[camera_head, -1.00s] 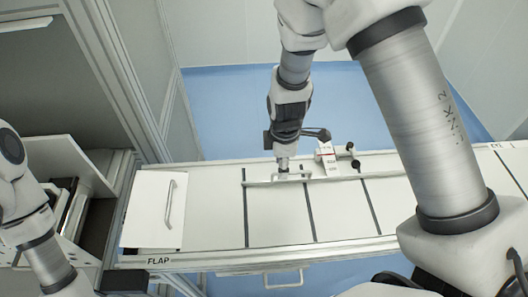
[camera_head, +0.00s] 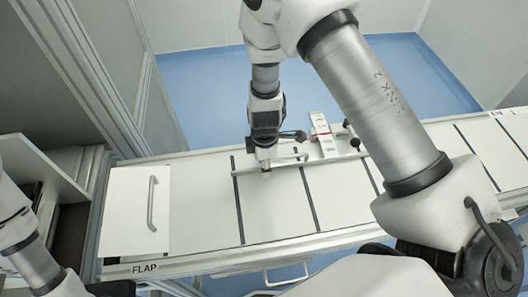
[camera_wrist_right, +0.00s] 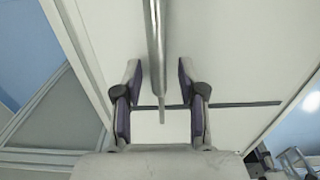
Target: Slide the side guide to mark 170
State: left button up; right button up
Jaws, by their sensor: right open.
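The side guide is a thin pale bar (camera_head: 338,159) lying along the far part of the white bed, with a white block with red print (camera_head: 322,132) and dark knobs behind it. Its print and any mark 170 are too small to read. My right gripper (camera_head: 265,168) points down at the bar's left part. In the right wrist view, a grey bar (camera_wrist_right: 156,50) runs between the two spread fingers of the right gripper (camera_wrist_right: 160,95), with gaps on both sides. The right gripper is open. My left arm shows at the left edge, but its gripper is out of view.
A white flap (camera_head: 130,210) with a grey handle lies on the bed's left end, above the label FLAP. Dark stripes (camera_head: 238,200) cross the bed. The bed in front of the bar is clear. A grey cabinet stands at the left.

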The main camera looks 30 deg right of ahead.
aim_at(266, 181)
jog(key=shift+f, duration=0.5)
jog(key=shift+w, duration=0.1)
jog(key=shift+c, duration=0.2)
grip_shut()
jog(key=shift+b, duration=0.45)
jog(key=shift+s+a+b, duration=0.15)
jog(key=shift+s+b, duration=0.35)
jog(key=shift+b, duration=0.65)
jog(key=shift+s+a+b, duration=0.25)
jog(key=shift+s+b, duration=0.7)
jog(key=shift+b, duration=1.45)
jog(key=shift+o, duration=0.2)
grip_release()
jog(key=shift+r, duration=0.1)
jog(key=shift+r, duration=0.1)
